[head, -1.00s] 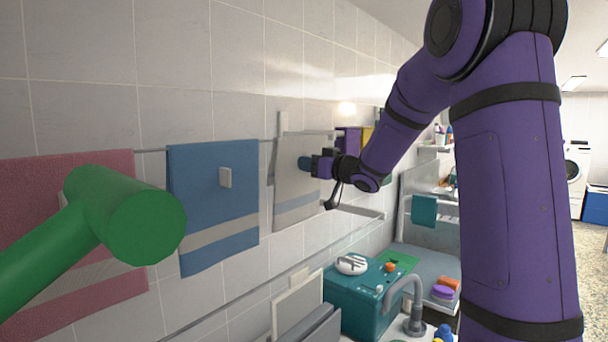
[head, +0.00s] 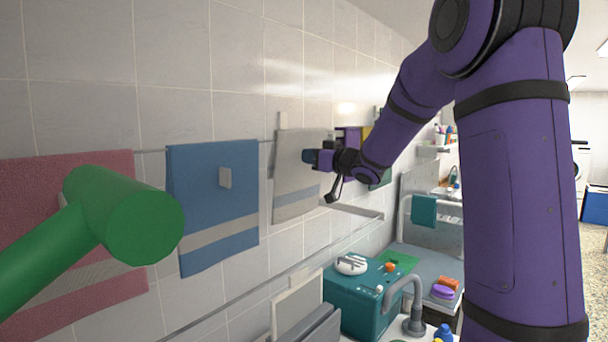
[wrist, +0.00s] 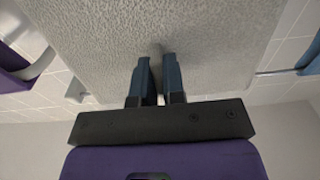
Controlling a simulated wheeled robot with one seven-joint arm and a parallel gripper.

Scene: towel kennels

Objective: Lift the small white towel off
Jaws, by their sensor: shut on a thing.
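The small white towel (head: 290,178) hangs flat and upright by the tiled wall, with a grey band near its lower edge. My gripper (head: 308,156) is at its right side in the head view, against its front face. In the wrist view the towel (wrist: 105,40) fills the upper middle, and my gripper (wrist: 158,62) is shut on a small part standing out from it between the fingertips. The towel now covers most of the upper bar behind it.
A blue towel (head: 205,205) with a small tab hangs left of the white one, and a pink towel (head: 105,290) farther left. A teal box (head: 350,305) and a grey tap (head: 413,300) stand below. A lower rail (head: 358,210) sticks out beside the towel.

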